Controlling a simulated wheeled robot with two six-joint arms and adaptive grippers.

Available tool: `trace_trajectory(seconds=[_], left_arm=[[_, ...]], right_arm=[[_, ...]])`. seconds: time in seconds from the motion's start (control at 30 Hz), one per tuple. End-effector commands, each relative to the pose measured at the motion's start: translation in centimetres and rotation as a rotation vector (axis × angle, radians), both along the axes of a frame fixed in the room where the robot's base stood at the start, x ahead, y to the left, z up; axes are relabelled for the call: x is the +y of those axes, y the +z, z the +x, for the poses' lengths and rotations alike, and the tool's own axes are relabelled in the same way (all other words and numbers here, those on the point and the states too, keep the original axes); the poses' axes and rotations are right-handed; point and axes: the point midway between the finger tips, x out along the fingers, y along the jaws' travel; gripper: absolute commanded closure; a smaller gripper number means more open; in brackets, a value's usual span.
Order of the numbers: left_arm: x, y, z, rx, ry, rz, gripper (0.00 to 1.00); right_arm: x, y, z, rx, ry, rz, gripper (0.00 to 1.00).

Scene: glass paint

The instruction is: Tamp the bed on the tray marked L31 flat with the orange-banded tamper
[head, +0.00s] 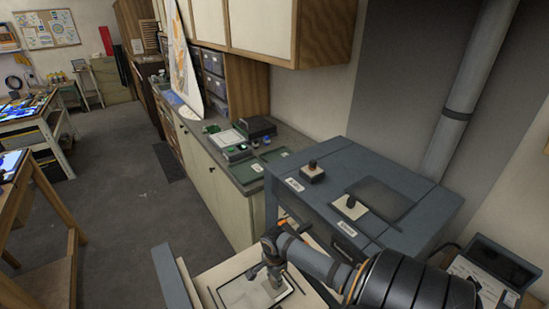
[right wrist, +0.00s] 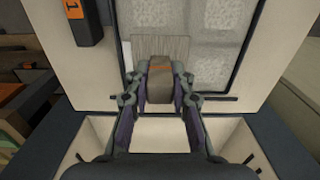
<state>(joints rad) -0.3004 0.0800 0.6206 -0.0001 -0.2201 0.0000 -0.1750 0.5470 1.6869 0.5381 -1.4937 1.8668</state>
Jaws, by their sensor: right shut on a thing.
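My right gripper (right wrist: 160,82) is shut on the orange-banded tamper (right wrist: 160,66), a grey-brown piece with an orange band. A pale, finely striped flat part (right wrist: 160,46) shows beyond it, over the near left of the bed. The dark-rimmed tray (right wrist: 250,38) holds a pale bed (right wrist: 208,32) with mottled squares. In the head view my right gripper (head: 268,274) is over the tray (head: 222,295) at the bottom. I cannot tell whether the tamper touches the bed. No L31 mark is readable. My left gripper is out of view.
The tray lies on a pale surface in front of the blue-grey kiln (head: 410,190). Two knobbed pieces (head: 312,172) (head: 350,207) stand on the kiln top. A dark block with an orange tag (right wrist: 75,9) is at the wrist view's upper left. A counter (head: 255,180) holds green trays behind.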

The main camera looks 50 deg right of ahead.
Motion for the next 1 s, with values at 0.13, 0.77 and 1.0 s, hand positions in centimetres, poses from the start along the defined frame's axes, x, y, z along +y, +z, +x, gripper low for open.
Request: trace_trajectory(seconds=[0.13, 0.77, 1.0], left_arm=[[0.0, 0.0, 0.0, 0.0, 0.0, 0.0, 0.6], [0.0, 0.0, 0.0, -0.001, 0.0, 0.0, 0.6], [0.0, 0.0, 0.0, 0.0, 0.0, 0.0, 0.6]], right_arm=[[0.0, -0.1, -0.1, 0.002, -0.001, 0.001, 1.0], [0.0, 2.1, -0.1, 0.002, 0.0, 0.001, 1.0], [0.5, 2.1, 0.1, 0.001, 0.0, 0.003, 1.0]])
